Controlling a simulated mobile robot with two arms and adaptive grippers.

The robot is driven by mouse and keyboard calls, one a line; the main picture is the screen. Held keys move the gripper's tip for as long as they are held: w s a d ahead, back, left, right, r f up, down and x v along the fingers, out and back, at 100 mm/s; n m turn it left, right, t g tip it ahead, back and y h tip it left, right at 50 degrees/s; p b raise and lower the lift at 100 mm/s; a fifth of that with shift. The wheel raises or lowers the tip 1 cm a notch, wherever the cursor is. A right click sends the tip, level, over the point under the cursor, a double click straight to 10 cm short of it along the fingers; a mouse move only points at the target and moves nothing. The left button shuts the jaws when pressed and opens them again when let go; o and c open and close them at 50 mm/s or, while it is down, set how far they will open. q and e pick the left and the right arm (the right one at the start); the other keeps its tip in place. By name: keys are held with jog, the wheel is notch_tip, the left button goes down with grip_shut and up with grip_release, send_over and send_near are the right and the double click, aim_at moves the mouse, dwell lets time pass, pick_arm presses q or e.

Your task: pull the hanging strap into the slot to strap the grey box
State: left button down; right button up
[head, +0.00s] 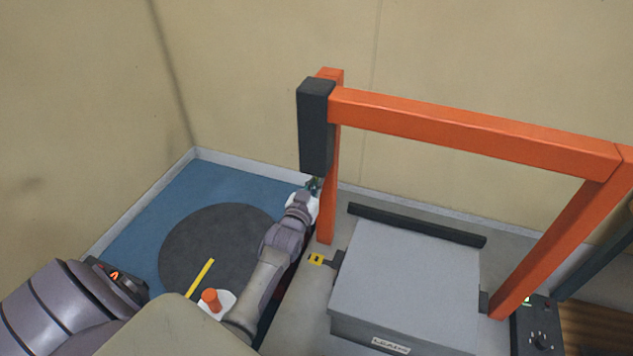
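The grey box (405,277), with a small label on its front, sits on the grey table (305,320) under an orange frame (470,128). A dark block (315,125) hangs on the frame's left post. I cannot make out the hanging strap. A yellow marker (316,259) with a dark piece lies left of the box; I cannot make out the slot clearly.
A black bar (415,225) lies behind the box. A dark control box (537,325) with a green light stands at the right. On the left floor are a blue area (150,220), a dark round patch (205,235) and a yellow strip (200,278). Beige walls close the back.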

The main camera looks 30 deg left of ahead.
pick_arm(q)
notch_tip(320, 180, down, 28)
jog(key=b, duration=2.1)
jog(key=shift+f+b, duration=0.1)
jog(key=shift+b, duration=0.25)
jog(key=c, duration=1.3)
grip_release()
jog(key=shift+c, duration=0.2)
